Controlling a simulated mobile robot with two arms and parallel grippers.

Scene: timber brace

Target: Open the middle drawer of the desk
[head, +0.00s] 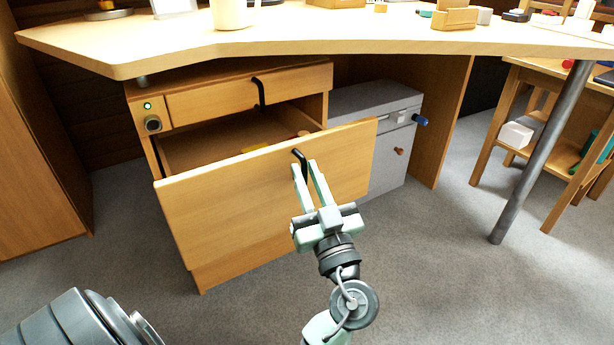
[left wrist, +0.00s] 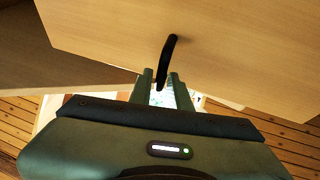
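The desk (head: 330,42) has a wooden drawer unit under its left side. Its middle drawer (head: 250,199) is pulled well out, with the inside showing behind its tall front. A black curved handle (head: 300,157) sits near the top of that front, and it also shows in the left wrist view (left wrist: 169,57). My left gripper (head: 306,166) is at this handle. Its fingers are apart, with the handle's end seemingly between them; contact is unclear. The top drawer (head: 215,98) is shut and has its own black handle. Anything below the middle drawer's front is mostly hidden. My right gripper is not in view.
A grey cabinet (head: 365,100) stands right of the drawer unit. A metal desk leg (head: 540,155) and a wooden side table (head: 545,90) are at the right. A tall wooden cabinet (head: 35,150) is at the left. Carpet (head: 440,270) in front is clear.

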